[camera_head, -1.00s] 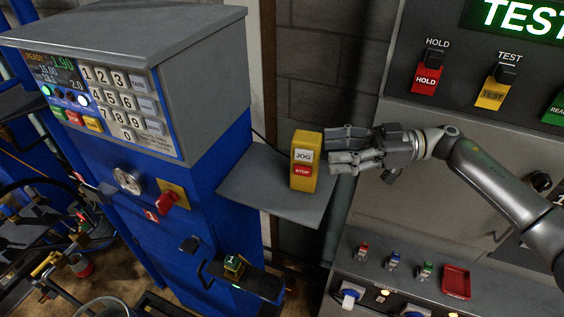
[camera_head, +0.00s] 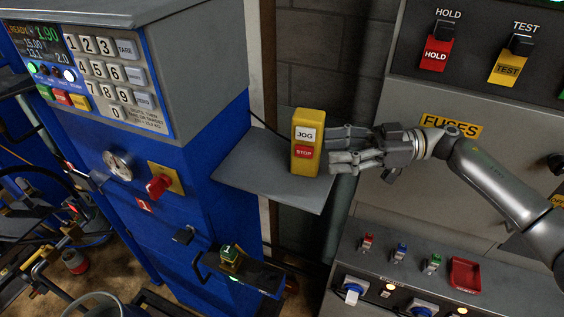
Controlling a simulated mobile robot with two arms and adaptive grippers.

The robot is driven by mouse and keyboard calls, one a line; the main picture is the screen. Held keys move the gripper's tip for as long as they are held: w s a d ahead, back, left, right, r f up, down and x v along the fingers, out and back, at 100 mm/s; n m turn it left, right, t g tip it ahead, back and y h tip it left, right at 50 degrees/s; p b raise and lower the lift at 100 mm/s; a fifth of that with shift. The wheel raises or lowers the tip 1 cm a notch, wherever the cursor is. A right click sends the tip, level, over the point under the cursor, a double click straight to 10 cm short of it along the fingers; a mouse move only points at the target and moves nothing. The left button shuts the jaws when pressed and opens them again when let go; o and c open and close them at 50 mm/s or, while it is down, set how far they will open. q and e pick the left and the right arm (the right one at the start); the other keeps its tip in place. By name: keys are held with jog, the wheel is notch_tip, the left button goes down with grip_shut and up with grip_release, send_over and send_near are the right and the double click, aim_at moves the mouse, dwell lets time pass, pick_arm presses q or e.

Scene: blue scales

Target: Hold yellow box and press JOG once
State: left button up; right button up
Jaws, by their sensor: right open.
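The yellow box (camera_head: 306,166) stands upright on a grey shelf (camera_head: 262,177) fixed to the side of the blue cabinet. Its front carries a white JOG button (camera_head: 305,134) and a red STOP button (camera_head: 303,152) below it. My right gripper (camera_head: 335,148) comes in from the right, with its fingers spread and pointing left, right beside the box's right side. The gripper is open; I cannot tell whether a fingertip touches the box. My left gripper is not in view.
The blue scale cabinet (camera_head: 215,185) with a keypad (camera_head: 112,70) stands left of the shelf. At right is a grey panel with red HOLD (camera_head: 436,55) and yellow TEST (camera_head: 508,68) switches. Below it, a console (camera_head: 400,272) holds small switches and a red tray (camera_head: 465,274).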

aim_at(289, 178)
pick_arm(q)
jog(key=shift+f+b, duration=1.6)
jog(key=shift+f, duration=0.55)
pick_arm(e)
jog(key=shift+f, duration=2.1)
jog(key=a, duration=0.6)
jog(key=shift+a+f+b, duration=0.1)
jog(key=shift+f+b, duration=0.2)
jog(key=shift+b, duration=0.1)
jog(key=shift+a+r+p, duration=0.1)
jog(key=shift+a+p, duration=0.8)
jog(key=shift+a, duration=0.1)
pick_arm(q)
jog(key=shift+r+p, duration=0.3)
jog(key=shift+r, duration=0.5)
pick_arm(e)
jog(key=shift+a+f, duration=0.3)
jog(key=shift+a, duration=0.55)
jog(key=shift+c, duration=0.3)
grip_shut()
jog(key=c, duration=1.2)
grip_release()
